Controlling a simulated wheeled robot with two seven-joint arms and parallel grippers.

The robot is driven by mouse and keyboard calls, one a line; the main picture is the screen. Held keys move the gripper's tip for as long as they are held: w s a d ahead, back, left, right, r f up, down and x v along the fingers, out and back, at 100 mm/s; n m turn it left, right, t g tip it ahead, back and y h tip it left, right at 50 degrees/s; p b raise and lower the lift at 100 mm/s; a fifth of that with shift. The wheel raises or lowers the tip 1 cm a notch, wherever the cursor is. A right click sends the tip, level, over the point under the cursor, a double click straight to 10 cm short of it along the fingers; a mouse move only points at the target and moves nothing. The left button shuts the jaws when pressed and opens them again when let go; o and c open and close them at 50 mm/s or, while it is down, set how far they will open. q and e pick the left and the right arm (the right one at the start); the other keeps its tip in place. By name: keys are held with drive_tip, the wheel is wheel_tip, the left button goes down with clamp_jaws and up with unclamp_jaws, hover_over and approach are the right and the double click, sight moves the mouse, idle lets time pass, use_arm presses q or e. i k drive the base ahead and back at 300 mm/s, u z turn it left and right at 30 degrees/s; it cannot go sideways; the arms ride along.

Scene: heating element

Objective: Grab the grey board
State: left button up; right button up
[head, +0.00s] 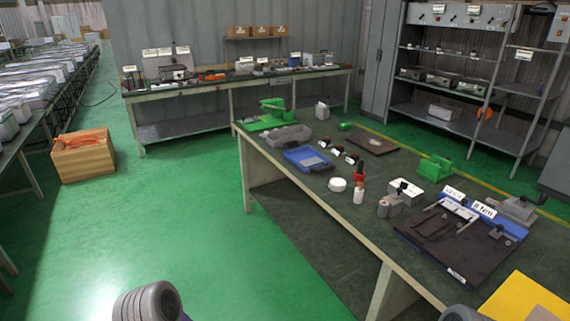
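A dark grey-black board (430,243) lies flat near the front right of the long workbench, with metal rails and small fittings on it. A smaller flat brownish-grey board (372,145) lies near the far end of the same bench. I cannot tell for certain which one is the task's grey board. Rounded grey parts of my own arms show at the bottom left and bottom right edges. Neither gripper's fingers can be seen, and nothing of mine touches either board.
The workbench (310,224) also holds a blue tray (308,158), a green fixture (434,168), a red-topped bottle (359,183) and a yellow sheet (525,300). Blue pieces and white labels edge the dark board. The green floor to the left is open, with a wooden crate (84,160) farther back.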

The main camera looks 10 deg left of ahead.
sight(310, 162)
drive_tip(key=u, duration=0.55)
drive_tip(key=i, duration=1.9)
drive_tip(key=z, duration=0.6)
